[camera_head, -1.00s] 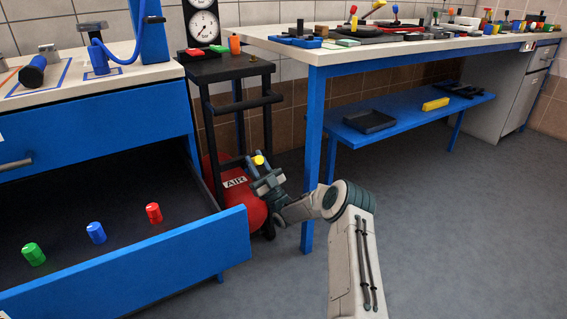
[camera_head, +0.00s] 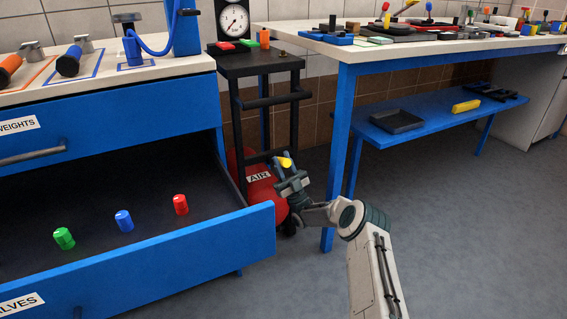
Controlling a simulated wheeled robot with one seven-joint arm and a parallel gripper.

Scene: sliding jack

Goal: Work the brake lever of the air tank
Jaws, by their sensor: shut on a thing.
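The red air tank (camera_head: 258,180), marked AIR, sits low on a black wheeled cart between the drawer unit and the workbench. A small lever with a yellow end (camera_head: 284,162) shows above my gripper; I take it for the brake lever. My gripper (camera_head: 285,169) reaches in from the right in front of the tank.
An open drawer (camera_head: 190,247) holding green, blue and red cylinders juts out to the left of my gripper. A blue leg (camera_head: 336,200) of the workbench stands close to my arm on the right. A low blue shelf (camera_head: 440,125) lies behind. The floor at right is clear.

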